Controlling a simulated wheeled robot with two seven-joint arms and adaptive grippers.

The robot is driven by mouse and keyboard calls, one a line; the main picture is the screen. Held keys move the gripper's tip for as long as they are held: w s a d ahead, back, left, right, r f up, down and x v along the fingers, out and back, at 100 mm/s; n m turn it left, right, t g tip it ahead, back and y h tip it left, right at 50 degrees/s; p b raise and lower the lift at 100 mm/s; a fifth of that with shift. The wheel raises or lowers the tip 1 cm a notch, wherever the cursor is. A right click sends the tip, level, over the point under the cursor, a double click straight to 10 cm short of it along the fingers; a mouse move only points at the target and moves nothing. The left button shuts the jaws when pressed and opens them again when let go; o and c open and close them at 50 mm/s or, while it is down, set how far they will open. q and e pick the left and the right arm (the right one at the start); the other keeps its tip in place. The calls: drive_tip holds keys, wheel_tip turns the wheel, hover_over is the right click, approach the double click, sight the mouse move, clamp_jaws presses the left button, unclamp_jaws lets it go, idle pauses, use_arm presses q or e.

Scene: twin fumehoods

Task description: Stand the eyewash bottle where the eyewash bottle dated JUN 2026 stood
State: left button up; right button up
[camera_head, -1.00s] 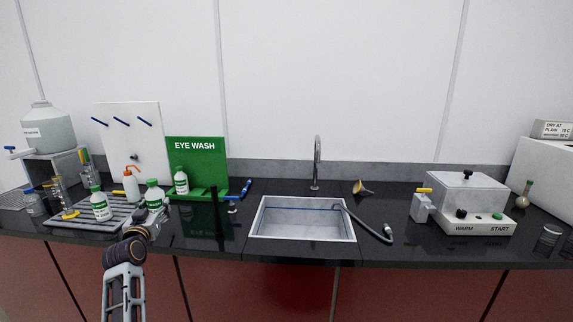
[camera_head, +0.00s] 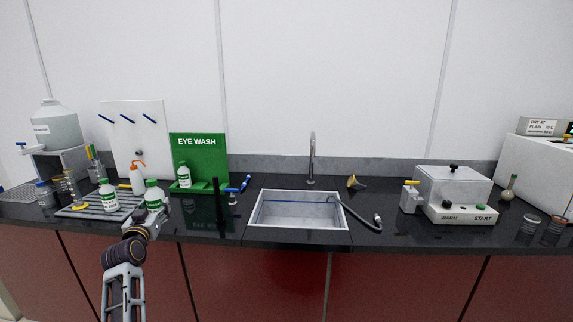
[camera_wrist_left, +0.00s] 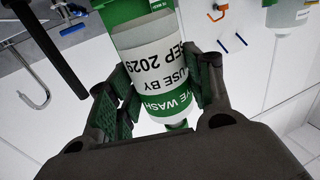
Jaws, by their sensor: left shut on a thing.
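My left gripper (camera_head: 152,213) is shut on a white eyewash bottle (camera_head: 154,194) with a green cap and green label bands. In the left wrist view this bottle (camera_wrist_left: 150,70) shows upside down between the fingers (camera_wrist_left: 160,85), its label reading USE BY SEP 2029. A second eyewash bottle (camera_head: 184,177) stands at the green EYE WASH station (camera_head: 205,155). A third (camera_head: 108,196) stands on the ribbed drying rack (camera_head: 75,211) at the left. The dates on these two are too small to read. My right gripper is not in view.
An orange-topped wash bottle (camera_head: 137,180) stands behind the rack. A dark upright post (camera_head: 217,202) and blue-handled valve (camera_head: 245,182) stand right of the station. The sink (camera_head: 298,210) lies to the right. Glassware (camera_head: 65,188) crowds the left. Bare counter lies before the station.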

use_arm(q)
drive_tip(key=shift+s, duration=0.2)
drive_tip(key=shift+s+d+f, duration=0.1)
drive_tip(key=shift+s+d, duration=0.1)
drive_tip(key=shift+s, duration=0.05)
drive_tip(key=s+d+f+m+h+p, duration=0.1)
drive_tip(key=s+d+f, duration=0.45)
drive_tip(key=f, duration=0.25)
drive_tip(key=s+d+f+h+p, duration=0.1)
drive_tip(key=s+d+f, duration=0.4)
drive_tip(key=d+f, duration=0.2)
drive_tip(key=s+d+f, duration=0.3)
drive_tip(key=s+d, duration=0.1)
drive_tip(key=s, duration=0.2)
drive_tip(key=s+d+f+m+h+p, duration=0.1)
drive_tip(key=s+d+f, duration=0.2)
drive_tip(key=s, duration=0.3)
drive_tip(key=shift+s+d+f, duration=0.4)
drive_tip(key=shift+d, duration=0.35)
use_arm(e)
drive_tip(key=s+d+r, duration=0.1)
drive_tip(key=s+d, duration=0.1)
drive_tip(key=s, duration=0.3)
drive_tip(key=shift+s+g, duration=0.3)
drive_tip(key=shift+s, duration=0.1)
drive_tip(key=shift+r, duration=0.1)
